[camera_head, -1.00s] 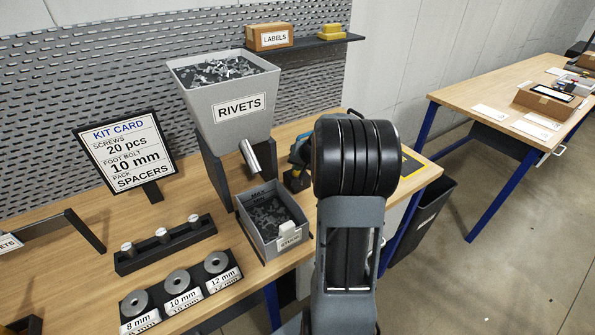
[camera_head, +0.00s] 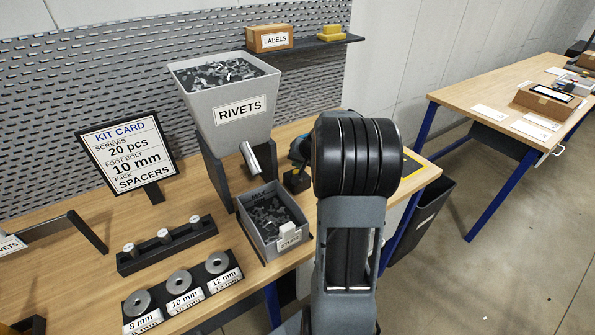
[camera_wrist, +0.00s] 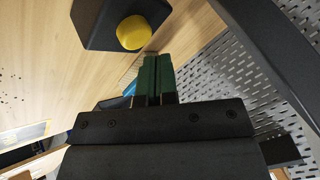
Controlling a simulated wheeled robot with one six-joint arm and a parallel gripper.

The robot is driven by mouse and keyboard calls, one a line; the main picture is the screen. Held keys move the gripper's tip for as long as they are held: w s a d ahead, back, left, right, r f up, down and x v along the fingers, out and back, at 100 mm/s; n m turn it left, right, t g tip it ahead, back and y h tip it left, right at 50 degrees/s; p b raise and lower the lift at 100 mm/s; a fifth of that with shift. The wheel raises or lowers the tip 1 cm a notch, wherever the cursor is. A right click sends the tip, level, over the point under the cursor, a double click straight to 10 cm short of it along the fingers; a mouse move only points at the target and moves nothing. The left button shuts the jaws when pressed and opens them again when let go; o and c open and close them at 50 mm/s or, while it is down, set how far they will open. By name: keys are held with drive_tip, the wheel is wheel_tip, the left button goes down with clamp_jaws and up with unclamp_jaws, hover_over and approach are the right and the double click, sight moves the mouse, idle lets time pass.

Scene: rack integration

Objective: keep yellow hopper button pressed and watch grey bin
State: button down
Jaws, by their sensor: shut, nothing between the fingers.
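The yellow button (camera_wrist: 133,32) sits on a black box (camera_wrist: 100,18) at the top of the wrist view. My gripper (camera_wrist: 157,60) is shut and empty, its green fingers together just beside the button in the picture. I cannot tell whether they touch it. The grey bin (camera_head: 290,243) stands on the bench below the metal chute (camera_head: 250,159) of the grey hopper (camera_head: 205,110), labelled RIVETS. The bin holds a layer of dark rivets (camera_head: 268,215); its exact level is unclear.
A kit card stand (camera_head: 127,152), a rack with several upright pegs (camera_head: 165,243) and a spacer holder (camera_head: 182,290) stand left of the bin. A perforated panel (camera_head: 100,75) rises behind. A dark waste bin (camera_head: 432,205) stands beyond the bench's right end.

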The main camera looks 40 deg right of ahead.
sight(298, 171)
drive_tip(key=shift+r+p, duration=1.65)
drive_tip(key=shift+r, duration=0.85)
drive_tip(key=shift+s+a+f, duration=0.1)
drive_tip(key=s+a+r+n+g, duration=0.1)
drive_tip(key=s+a+n, duration=0.3)
drive_tip(key=s+a, duration=0.5)
drive_tip(key=s+a+r+n+g, duration=0.2)
drive_tip(key=s+a, duration=0.8)
drive_tip(key=a, duration=0.5)
drive_tip(key=shift+r+n, duration=0.8)
drive_tip(key=shift+n, duration=0.4)
